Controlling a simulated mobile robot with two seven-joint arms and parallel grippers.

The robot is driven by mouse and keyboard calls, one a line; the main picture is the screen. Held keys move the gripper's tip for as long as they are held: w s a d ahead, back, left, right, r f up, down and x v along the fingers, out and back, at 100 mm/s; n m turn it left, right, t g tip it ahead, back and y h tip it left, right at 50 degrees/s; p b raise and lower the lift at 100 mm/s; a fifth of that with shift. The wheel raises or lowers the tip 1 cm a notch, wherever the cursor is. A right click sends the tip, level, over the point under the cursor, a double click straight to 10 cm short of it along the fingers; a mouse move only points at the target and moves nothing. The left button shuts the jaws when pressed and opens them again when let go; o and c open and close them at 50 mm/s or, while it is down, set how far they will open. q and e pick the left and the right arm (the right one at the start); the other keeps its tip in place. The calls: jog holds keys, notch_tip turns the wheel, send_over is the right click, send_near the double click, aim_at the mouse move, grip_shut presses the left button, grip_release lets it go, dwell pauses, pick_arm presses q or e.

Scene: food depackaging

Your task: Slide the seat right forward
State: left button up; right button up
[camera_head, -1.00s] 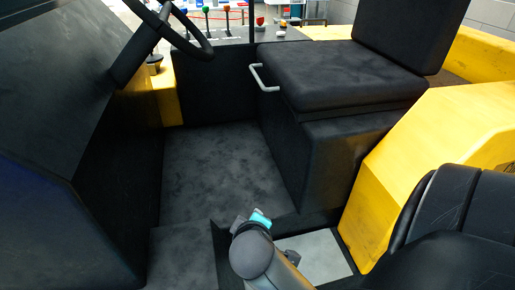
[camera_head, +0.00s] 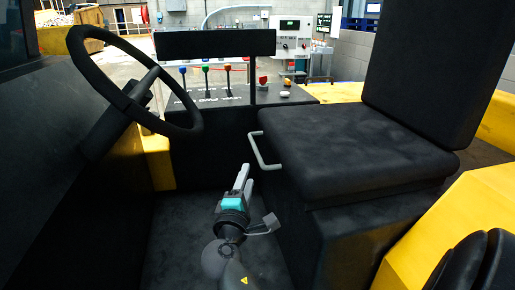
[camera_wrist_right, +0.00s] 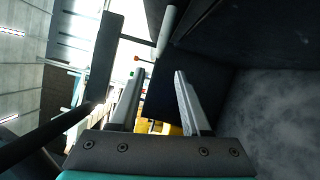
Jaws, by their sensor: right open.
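The black seat (camera_head: 350,148) with its upright backrest (camera_head: 428,65) is on the right in the head view, on a dark box-like base. A light grey bent handle (camera_head: 262,155) sticks out at the seat's front left edge. My right gripper (camera_head: 242,178) is over the dark floor, below and to the left of the handle, and apart from it. In the right wrist view its two grey fingers (camera_wrist_right: 158,90) are open with nothing between them. A pale grey bar (camera_wrist_right: 167,30), likely the handle, shows beyond the fingertips. My left gripper is not in view.
A black steering wheel (camera_head: 135,85) stands on the left. A control panel with coloured levers (camera_head: 207,72) and a red knob (camera_head: 263,81) is at the back. A yellow body panel (camera_head: 450,225) is at the right. Dark floor (camera_head: 180,225) is free between wheel and seat.

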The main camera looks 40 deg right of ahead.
send_near(256, 148)
jog(key=x, duration=0.4)
jog(key=b+x, duration=0.1)
jog(key=x, duration=0.3)
jog(key=shift+w+d+f+b, duration=0.15)
jog(key=shift+d+f+b, duration=0.15)
jog(key=shift+f, duration=0.1)
jog(key=shift+w+d+r, duration=0.1)
jog(key=shift+w+d, duration=0.4)
jog(key=shift+d, duration=0.05)
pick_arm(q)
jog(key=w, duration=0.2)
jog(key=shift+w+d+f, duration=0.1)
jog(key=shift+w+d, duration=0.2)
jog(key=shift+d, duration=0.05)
pick_arm(e)
grip_shut()
